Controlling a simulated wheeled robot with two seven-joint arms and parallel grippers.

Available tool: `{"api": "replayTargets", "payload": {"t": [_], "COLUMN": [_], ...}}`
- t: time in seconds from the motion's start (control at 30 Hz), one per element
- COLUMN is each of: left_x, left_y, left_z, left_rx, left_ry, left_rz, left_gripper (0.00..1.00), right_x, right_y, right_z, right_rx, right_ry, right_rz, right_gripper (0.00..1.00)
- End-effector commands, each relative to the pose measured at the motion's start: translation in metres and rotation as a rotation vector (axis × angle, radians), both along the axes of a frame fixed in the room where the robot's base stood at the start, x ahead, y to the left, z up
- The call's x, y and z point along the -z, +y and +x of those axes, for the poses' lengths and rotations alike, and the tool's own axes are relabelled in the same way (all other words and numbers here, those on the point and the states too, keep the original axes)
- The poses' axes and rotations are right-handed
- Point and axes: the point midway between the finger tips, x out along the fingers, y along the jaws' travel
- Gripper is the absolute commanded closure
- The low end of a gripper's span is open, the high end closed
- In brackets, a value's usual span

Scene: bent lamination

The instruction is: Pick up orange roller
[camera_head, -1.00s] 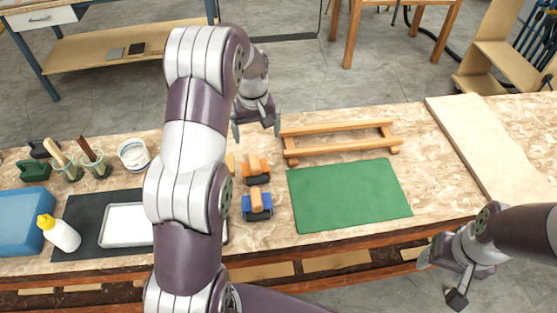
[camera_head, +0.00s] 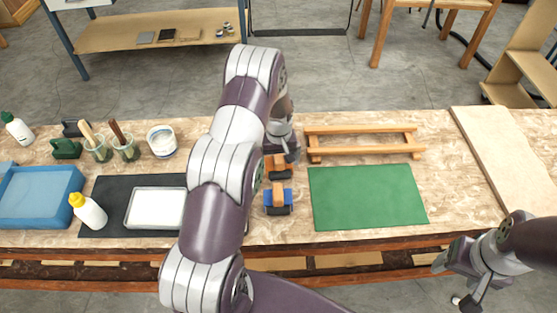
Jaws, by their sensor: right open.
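The orange roller (camera_head: 279,173) lies on the wooden workbench left of the green mat, just behind the blue roller (camera_head: 278,201). It has a wooden-coloured handle and a dark end, and its left part is partly hidden by my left arm. My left gripper (camera_head: 281,150) points down at the far end of the orange roller, very close to it. One fingertip shows beside the roller's right side; the other is hidden, so its opening and any contact cannot be told. My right gripper (camera_head: 453,281) is open and empty in front of the bench's front edge at the right.
A green mat (camera_head: 366,197) lies right of the rollers, with a wooden frame (camera_head: 364,150) behind it. A pale board (camera_head: 492,150) lies at the right. A white tray (camera_head: 156,209), glue bottle (camera_head: 88,211), brush cups and blue tray (camera_head: 36,223) stand left.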

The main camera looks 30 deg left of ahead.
Motion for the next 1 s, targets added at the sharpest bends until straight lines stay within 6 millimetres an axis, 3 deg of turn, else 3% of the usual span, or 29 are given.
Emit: {"api": "replayTargets", "payload": {"t": [0.03,0.13,0.47,0.57,0.73,1.0], "left_x": [0.000,0.000,-0.003,-0.010,-0.040,-0.075], "left_y": [0.000,0.000,0.000,0.000,0.000,-0.045], "left_z": [0.000,0.000,0.001,0.001,0.002,-0.037], "left_rx": [0.000,0.000,0.000,0.000,0.000,0.004], "left_ry": [0.000,0.000,-0.002,-0.003,-0.007,-0.004], "left_rz": [0.000,0.000,0.000,0.001,0.001,0.001], "left_gripper": [0.16,0.49,0.49,0.49,0.49,0.49], "right_x": [0.000,0.000,0.001,0.005,0.016,0.027], "right_y": [0.000,0.000,0.000,0.000,0.000,0.000], "right_z": [0.000,0.000,0.000,0.000,0.000,0.000], "right_rx": [0.000,0.000,0.000,0.000,0.000,0.000], "right_ry": [0.000,0.000,0.000,0.000,0.000,0.000], "right_rz": [0.000,0.000,0.000,0.000,0.000,0.000], "right_gripper": [0.34,0.34,0.34,0.34,0.34,0.34]}}
